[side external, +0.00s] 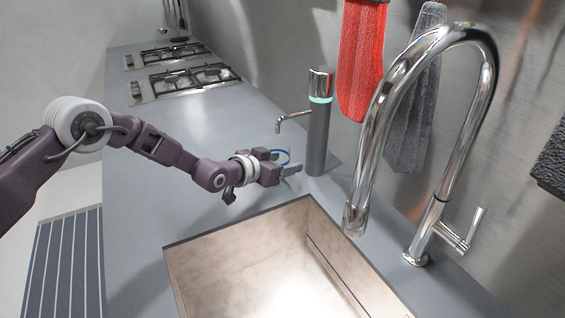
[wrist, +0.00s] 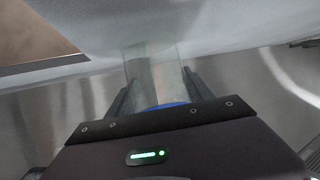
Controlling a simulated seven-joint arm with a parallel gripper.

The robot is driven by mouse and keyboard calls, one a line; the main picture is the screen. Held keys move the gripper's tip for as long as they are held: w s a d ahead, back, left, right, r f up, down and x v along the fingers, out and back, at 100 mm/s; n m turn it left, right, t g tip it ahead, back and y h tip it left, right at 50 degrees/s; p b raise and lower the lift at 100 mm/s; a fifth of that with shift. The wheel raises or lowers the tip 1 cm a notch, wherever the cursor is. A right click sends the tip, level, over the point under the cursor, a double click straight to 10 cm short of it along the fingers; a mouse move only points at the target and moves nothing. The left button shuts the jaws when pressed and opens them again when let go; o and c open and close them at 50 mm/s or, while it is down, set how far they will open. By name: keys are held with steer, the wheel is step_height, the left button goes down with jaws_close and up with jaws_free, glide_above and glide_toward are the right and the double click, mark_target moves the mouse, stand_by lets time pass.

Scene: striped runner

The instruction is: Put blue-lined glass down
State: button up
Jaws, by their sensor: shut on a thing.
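The blue-lined glass (side external: 287,154) shows in the side external view mostly as a blue ring at my gripper's fingers. In the wrist view the clear glass (wrist: 152,72) stands between the two dark fingers, with a blue band close to the palm. My gripper (side external: 284,163) is shut on the glass, close to the grey dispenser and beyond the sink's far edge. In the wrist view my gripper (wrist: 158,80) has one finger on each side of the glass. The fingers hide much of it, and I cannot tell whether its base touches the counter.
A grey cylindrical dispenser (side external: 318,130) with a side spout stands just right of my gripper. The sink (side external: 240,262) opens in front, with a tall chrome faucet (side external: 470,130) at right. The grey counter (side external: 150,205) is clear at left; gas burners (side external: 185,82) lie far back.

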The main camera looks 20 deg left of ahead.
steer(key=o, duration=1.7)
steer(key=shift+f, duration=0.15)
steer(key=shift+o, duration=0.2)
steer(key=v, duration=1.2)
